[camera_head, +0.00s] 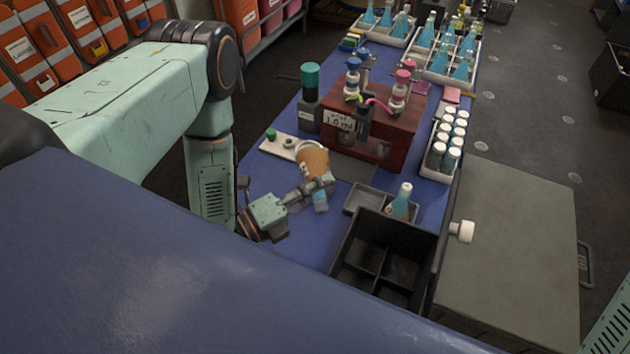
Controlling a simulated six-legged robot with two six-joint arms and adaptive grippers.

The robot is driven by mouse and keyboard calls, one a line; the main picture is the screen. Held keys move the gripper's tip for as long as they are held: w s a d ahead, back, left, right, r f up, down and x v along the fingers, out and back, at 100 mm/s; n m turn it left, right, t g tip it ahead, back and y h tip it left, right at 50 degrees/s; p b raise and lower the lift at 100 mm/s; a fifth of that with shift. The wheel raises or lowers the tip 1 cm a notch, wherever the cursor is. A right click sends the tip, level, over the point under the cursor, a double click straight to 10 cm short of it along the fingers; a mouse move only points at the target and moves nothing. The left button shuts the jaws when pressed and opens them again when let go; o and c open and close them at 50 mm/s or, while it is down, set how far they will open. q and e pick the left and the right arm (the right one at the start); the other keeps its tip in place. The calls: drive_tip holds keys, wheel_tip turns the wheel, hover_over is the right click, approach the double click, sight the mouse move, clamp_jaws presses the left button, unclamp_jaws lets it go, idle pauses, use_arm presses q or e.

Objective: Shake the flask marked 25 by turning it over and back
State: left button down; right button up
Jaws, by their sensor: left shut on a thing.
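My left gripper (322,184) is shut on a flask (313,161) over the blue table, in front of the white plate. The flask's wide brownish end shows above the jaws, and a narrower blue part shows below them. It looks turned over, with its neck pointing down. I cannot read a number on it. Another flask with blue liquid (400,203) and a pale cap stands upright in a small grey tray (362,199) to the right. My right gripper is out of view.
A dark divided bin (388,238) stands at the table's front, beside a grey cabinet top (520,245) with a white knob. A dark red dispenser stand (375,138) is behind. A rack of white-capped bottles (432,160) and several flask crates (445,68) stand farther back.

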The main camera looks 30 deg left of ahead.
use_arm(q)
drive_tip(key=n+p, duration=0.1)
drive_tip(key=n+g+p, duration=0.1)
drive_tip(key=n, duration=0.1)
drive_tip(key=shift+r+y, duration=0.3)
drive_tip(key=shift+f+n+g+p, duration=0.15)
drive_tip(key=shift+n+g+p, duration=0.25)
drive_tip(key=shift+n, duration=0.5)
drive_tip(key=shift+n+g+y+p, duration=0.3)
drive_tip(key=shift+n+g+p, duration=0.4)
drive_tip(key=shift+n+p, duration=0.45)
drive_tip(key=shift+n+g+p, duration=0.4)
drive_tip(key=shift+n+p, duration=0.05)
drive_tip(key=shift+n, duration=0.4)
drive_tip(key=shift+n+g, duration=0.3)
drive_tip(key=shift+n, duration=0.3)
drive_tip(key=shift+f, duration=0.1)
drive_tip(key=shift+s, duration=0.1)
